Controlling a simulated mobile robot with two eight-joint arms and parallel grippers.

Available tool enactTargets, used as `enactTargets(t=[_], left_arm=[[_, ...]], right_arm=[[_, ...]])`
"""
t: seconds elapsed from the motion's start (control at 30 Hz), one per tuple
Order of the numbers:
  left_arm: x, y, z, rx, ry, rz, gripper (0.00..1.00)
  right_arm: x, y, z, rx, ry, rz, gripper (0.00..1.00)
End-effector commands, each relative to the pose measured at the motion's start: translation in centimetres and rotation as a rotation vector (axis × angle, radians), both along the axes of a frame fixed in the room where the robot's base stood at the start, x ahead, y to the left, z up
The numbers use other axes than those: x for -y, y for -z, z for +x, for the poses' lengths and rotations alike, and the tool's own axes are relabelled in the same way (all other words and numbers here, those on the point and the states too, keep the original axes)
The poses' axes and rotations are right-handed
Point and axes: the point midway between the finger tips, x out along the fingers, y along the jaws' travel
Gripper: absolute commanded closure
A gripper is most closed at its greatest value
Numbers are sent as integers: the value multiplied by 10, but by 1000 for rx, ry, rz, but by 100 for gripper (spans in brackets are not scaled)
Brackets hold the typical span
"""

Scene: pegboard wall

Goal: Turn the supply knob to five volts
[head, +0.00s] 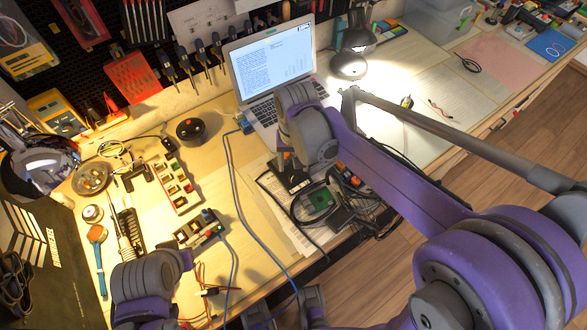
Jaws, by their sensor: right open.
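My right arm reaches in from the right, and its grey wrist hangs over the middle of the bench. My right gripper (291,178) points down beside the green circuit board and is open; its fingertips are small and partly lost against dark cables. I cannot pick out the supply knob or its setting for certain. A small dark unit with coloured terminals (200,229) stands on the bench left of the gripper, apart from it. A round black dial-like piece (190,130) lies farther back.
An open laptop (272,68) and a lit desk lamp (348,66) stand at the back. A green circuit board (318,201) lies among black cables. A blue cable (234,185) runs forward across the bench. Tools hang on the pegboard. The pink mat (500,62) is mostly clear.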

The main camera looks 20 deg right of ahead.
Motion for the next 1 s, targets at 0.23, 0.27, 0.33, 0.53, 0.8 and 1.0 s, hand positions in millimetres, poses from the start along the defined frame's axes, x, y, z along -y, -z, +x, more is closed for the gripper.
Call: enactTargets(t=[0.23,0.27,0.33,0.53,0.8,1.0], left_arm=[[0,-6,1,2,0,0,50],[0,-7,1,2,0,0,50],[0,-7,1,3,0,0,50],[0,-7,1,3,0,0,50],[0,-7,1,3,0,0,50],[0,-8,1,3,0,0,50]], right_arm=[[1,-47,0,0,0,0,38],[1,-50,0,0,0,0,38],[1,-57,0,0,0,0,38],[1,-63,0,0,0,0,38],[1,-62,0,0,0,0,38],[2,-63,-1,3,-1,0,38]])
